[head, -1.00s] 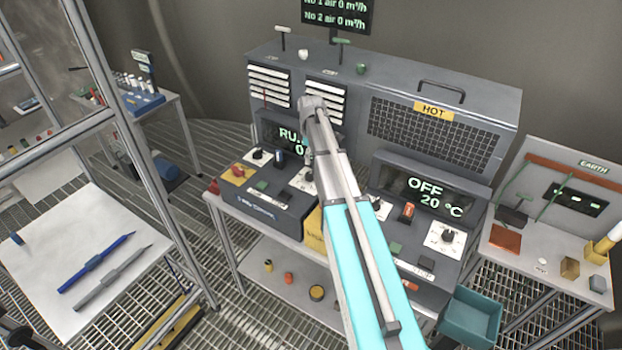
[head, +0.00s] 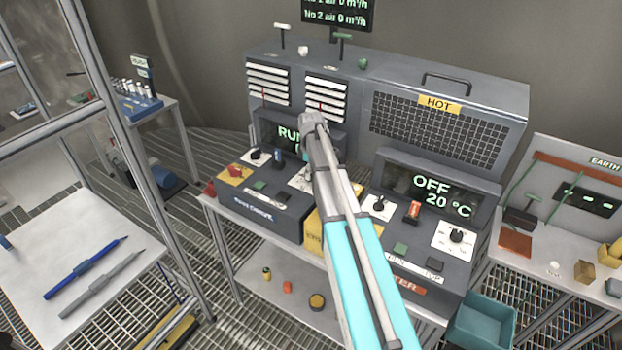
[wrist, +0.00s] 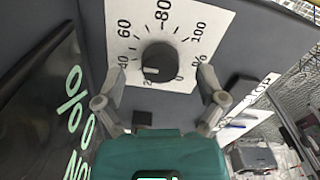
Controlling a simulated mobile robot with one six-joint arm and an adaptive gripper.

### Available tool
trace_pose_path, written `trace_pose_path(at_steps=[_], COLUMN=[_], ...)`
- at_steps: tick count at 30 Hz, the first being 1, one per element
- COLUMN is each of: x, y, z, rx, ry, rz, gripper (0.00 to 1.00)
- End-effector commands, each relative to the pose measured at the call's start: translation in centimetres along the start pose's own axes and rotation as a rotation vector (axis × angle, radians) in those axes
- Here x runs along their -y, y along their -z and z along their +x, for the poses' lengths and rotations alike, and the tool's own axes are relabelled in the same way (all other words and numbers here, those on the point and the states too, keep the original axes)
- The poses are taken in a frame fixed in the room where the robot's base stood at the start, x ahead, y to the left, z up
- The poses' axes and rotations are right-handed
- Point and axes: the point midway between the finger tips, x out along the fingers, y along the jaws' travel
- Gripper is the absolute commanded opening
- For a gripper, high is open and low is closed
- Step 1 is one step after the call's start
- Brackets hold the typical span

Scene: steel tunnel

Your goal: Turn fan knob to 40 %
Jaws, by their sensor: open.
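The fan knob (wrist: 160,62) is a round black knob on a white dial plate (wrist: 122,15) with numbers up to 100 and a % mark, in the wrist view. A small pale mark shows on the knob's near edge; I cannot tell its exact reading. My gripper (wrist: 162,78) is open, with one finger on each side of the knob and visible gaps between. The unit's display (wrist: 60,100) shows a 0 and % beside it. In the head view the display (head: 290,137) reads RUN, and my arm covers the gripper and most of the dial.
A heater unit (head: 425,235) with an OFF 20 °C display (head: 440,190) stands to the right. A teal bin (head: 482,320) is at lower right. A metal-framed table (head: 100,255) with pens is at left. Small knobs and switches crowd the fan panel.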

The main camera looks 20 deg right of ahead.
Motion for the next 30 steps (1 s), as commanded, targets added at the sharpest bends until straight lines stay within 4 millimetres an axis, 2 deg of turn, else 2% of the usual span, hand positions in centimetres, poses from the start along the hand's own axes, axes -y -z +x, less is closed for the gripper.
trace_pose_path(at_steps=[1,6,20,30], x=[0.00,0.00,0.00,0.00], y=[0.00,0.00,0.00,0.00], z=[0.64,1.24,1.38,1.38], rx=[0.000,0.000,0.000,0.000], ry=[0.000,0.000,0.000,0.000], rz=[0.000,0.000,0.000,0.000], gripper=[0.89,0.89,0.89,0.26])
